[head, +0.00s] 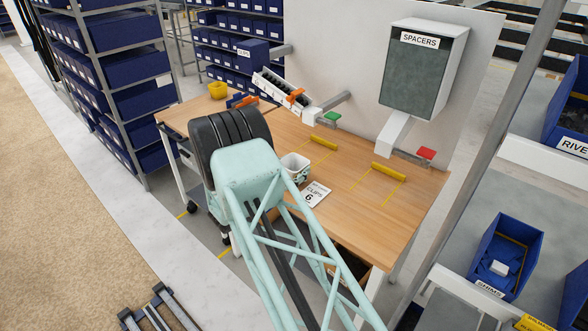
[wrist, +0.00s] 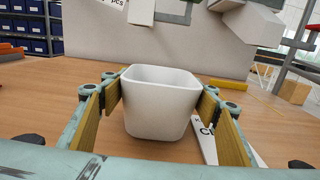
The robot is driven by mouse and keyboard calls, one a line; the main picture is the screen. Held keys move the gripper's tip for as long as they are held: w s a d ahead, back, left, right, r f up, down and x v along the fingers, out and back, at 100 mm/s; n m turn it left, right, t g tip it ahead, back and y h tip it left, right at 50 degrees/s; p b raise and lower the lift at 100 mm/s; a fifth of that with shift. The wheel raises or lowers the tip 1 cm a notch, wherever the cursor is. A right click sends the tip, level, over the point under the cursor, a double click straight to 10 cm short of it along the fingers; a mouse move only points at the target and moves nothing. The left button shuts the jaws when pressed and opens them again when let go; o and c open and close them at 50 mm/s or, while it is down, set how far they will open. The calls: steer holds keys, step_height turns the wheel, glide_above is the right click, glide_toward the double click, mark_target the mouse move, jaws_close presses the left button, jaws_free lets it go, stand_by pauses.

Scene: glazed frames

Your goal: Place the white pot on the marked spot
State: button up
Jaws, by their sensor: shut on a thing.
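The white pot (head: 295,163) is a small, square-sided, open-topped tub near the front left of the wooden worktop (head: 345,215). In the wrist view the pot (wrist: 160,105) is upright between the two yellow-lined fingers of my gripper (wrist: 160,96), which is shut on its sides. Whether its base touches the wood I cannot tell. In the head view my arm hides the fingers. Thin yellow lines (head: 361,179) mark areas of the worktop to the right of the pot, by yellow bars (head: 389,172) (head: 323,143). Which area is the marked spot is unclear.
A card reading CLIPS 6 (head: 316,193) lies just right of the pot. A tilted dispenser (head: 283,93) and the SPACERS box (head: 424,70) hang over the back of the worktop. The right front wood is clear.

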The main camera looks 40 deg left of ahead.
step_height(320, 180, up, 28)
steer(key=shift+f+p, duration=0.25)
steer(key=shift+p, duration=0.1)
stand_by(0.6)
steer(key=shift+w+d, duration=0.1)
steer(key=shift+w, duration=0.05)
stand_by(0.6)
